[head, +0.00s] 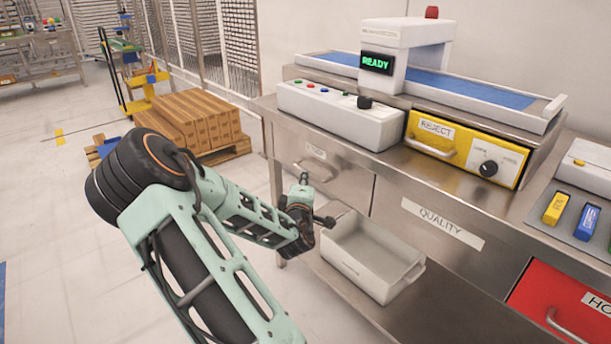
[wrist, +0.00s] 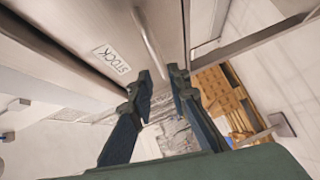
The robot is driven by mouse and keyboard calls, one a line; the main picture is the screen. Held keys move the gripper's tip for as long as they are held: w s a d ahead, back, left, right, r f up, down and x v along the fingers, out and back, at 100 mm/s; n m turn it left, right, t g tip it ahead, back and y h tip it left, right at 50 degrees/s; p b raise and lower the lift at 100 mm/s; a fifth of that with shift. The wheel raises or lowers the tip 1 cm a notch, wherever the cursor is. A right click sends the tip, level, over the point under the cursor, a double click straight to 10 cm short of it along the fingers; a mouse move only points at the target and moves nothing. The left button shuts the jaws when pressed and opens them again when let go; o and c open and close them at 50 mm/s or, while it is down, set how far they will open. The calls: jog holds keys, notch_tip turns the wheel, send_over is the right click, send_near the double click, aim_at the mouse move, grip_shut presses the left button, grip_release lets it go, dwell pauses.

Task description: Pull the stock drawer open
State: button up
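The stock drawer (head: 345,182) is a steel front at the left end of the bench, labelled STOCK, and looks shut in the head view. Its label and front (wrist: 85,35) also show in the wrist view. The drawer's bar handle (wrist: 148,42) runs toward the gap between my fingertips; part of it shows in the head view (head: 326,179). My gripper (wrist: 161,82) is open, its two dark fingers apart, with the handle's near end at or just beyond the tips. In the head view my gripper (head: 304,183) is just in front of the drawer; contact cannot be told.
A grey open bin (head: 372,256) sits on the shelf below the drawer. A QUALITY drawer (head: 440,225) and a red drawer (head: 560,305) are to the right. A pallet of boxes (head: 195,120) stands behind on the left.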

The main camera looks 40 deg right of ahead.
jog(key=b+x, duration=0.1)
jog(key=x, duration=0.6)
grip_shut()
